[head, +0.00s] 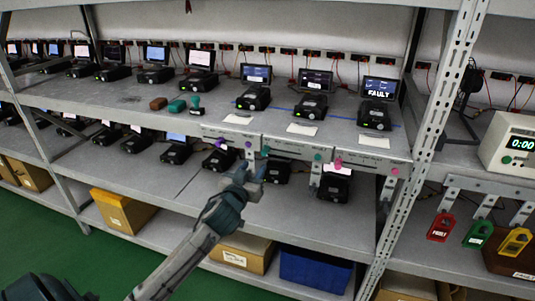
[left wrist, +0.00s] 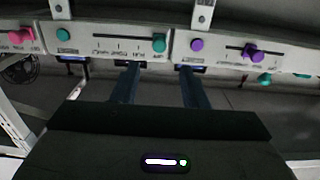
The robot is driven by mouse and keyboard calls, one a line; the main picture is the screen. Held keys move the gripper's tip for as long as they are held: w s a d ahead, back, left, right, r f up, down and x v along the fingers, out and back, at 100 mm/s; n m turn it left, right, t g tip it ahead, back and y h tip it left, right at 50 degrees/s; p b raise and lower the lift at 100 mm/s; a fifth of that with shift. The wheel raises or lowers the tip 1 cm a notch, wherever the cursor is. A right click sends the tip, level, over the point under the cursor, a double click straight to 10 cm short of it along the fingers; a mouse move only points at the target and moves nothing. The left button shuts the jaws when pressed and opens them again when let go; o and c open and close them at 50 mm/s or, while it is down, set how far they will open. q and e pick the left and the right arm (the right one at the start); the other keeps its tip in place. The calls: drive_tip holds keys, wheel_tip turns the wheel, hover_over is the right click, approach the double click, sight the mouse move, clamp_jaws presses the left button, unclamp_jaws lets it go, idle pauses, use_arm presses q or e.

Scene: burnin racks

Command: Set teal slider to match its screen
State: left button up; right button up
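The teal slider knob (head: 265,151) sits at the left end of the middle panel on the shelf edge. In the left wrist view the knob (left wrist: 159,43) is at the right end of its slot, and a teal dot (left wrist: 64,34) marks the panel's other end. My left gripper (head: 251,172) is just below and in front of the knob. In the left wrist view its two fingers (left wrist: 157,85) are apart and empty, with the knob above, between their lines. The middle station's screen (head: 316,79) is lit, its text too small to read. My right gripper is not in view.
A purple slider (left wrist: 252,53) is on the neighbouring panel and a pink knob (head: 338,163) on the other. The right screen (head: 380,89) reads FAULT. Black devices stand on the shelf below, behind the gripper. Red, green and yellow tags (head: 478,234) hang at the right.

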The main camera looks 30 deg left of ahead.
sight(263, 153)
use_arm(q)
drive_tip(key=p+x, duration=0.2)
drive_tip(key=x, duration=0.5)
drive_tip(key=shift+w+r, duration=0.1)
drive_tip(key=shift+w, duration=0.1)
drive_tip(key=shift+w+a, duration=0.1)
drive_tip(key=shift+w, duration=0.4)
clamp_jaws()
